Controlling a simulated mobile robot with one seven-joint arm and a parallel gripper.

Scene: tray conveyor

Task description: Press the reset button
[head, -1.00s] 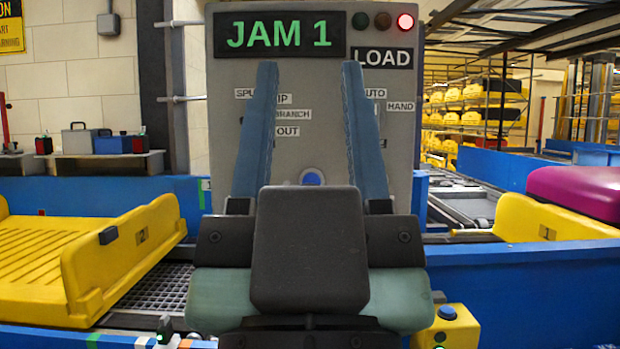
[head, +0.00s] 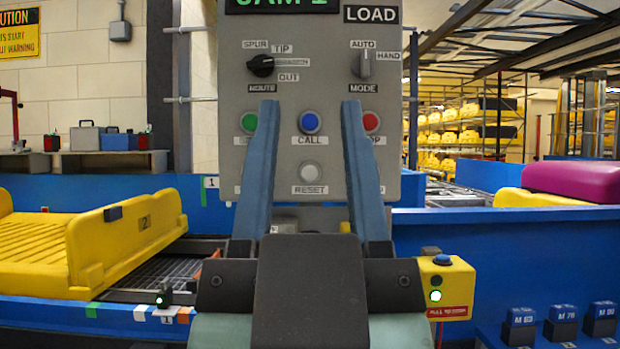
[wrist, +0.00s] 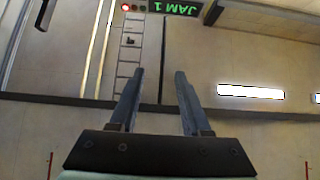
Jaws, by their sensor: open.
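The reset button (head: 309,173) is a pale round button low on the grey control panel (head: 225,60), above a RESET label. In the head view it shows between the two blue fingers of my gripper (head: 310,108). The fingers are wide apart with nothing between them. They overlap the panel in the picture; I cannot tell how far they are from it. In the wrist view my gripper (wrist: 158,72) points away from the panel face, and only the JAM 1 sign (wrist: 178,8) shows upside down at the top; the button is out of that view.
A route knob (head: 261,66) and mode switch (head: 365,64) are higher. A yellow tray (head: 85,250) is left; a yellow box (head: 445,285) is right.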

